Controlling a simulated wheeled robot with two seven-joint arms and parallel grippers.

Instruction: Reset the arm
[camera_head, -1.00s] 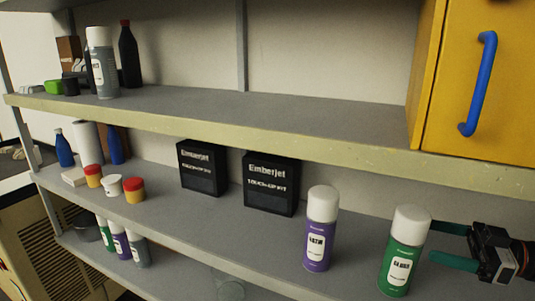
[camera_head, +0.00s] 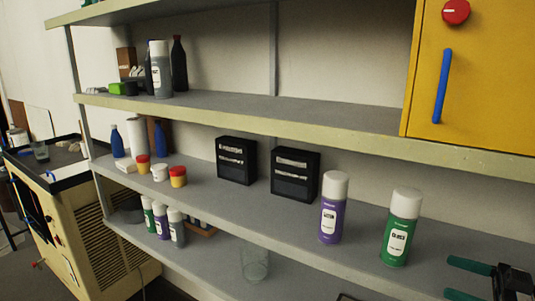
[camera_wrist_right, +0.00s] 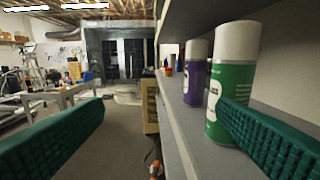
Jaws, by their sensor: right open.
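My right gripper (camera_head: 450,278) is at the lower right of the head view, with its two teal fingers apart and nothing between them. It is to the right of the green spray can (camera_head: 401,228), with a visible gap. In the right wrist view, the open fingers (camera_wrist_right: 160,118) frame the lower picture, and the right finger covers part of the green can (camera_wrist_right: 236,80). The green can stands upright on the middle shelf. The purple spray can (camera_head: 333,208) stands upright to its left. My left gripper is in neither view.
The middle shelf (camera_head: 240,207) also holds two black boxes (camera_head: 295,174) and small jars (camera_head: 178,177). A yellow cabinet (camera_head: 490,75) stands on the shelf above. In the wrist view, open floor (camera_wrist_right: 100,130) lies left of the shelf edge.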

